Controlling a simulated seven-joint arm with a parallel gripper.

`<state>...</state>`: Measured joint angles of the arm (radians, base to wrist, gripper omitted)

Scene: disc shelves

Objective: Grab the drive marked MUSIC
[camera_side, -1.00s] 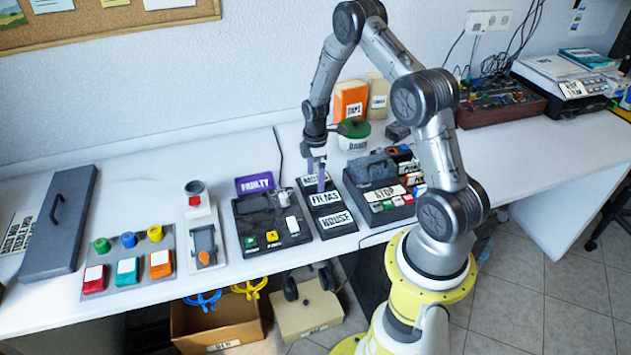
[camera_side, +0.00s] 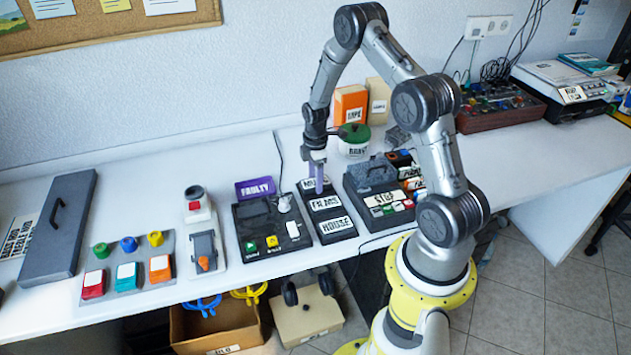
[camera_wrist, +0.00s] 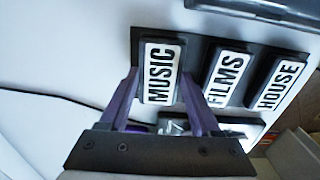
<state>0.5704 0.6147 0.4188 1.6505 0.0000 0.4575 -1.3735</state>
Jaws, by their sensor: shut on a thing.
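The drive marked MUSIC (camera_wrist: 158,86) is a dark block with a white label, standing in a black rack (camera_wrist: 136,34) in the wrist view. My gripper (camera_wrist: 160,74) has a purple finger on each side of it and is shut on it. In the side view my gripper (camera_side: 318,186) points down at the rack's back end and partly hides the MUSIC label (camera_side: 307,184). The drives marked FILMS (camera_side: 325,203) and HOUSE (camera_side: 336,223) sit in front of it in the same row. I cannot tell whether MUSIC is lifted at all.
A black panel (camera_side: 250,222) with buttons and a purple FAULTY sign (camera_side: 255,187) stand left of the rack. A grey control box (camera_side: 371,171) with a STOP label stands close on the right. A green-lidded jar (camera_side: 354,140) is behind. The table's front edge is near HOUSE.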

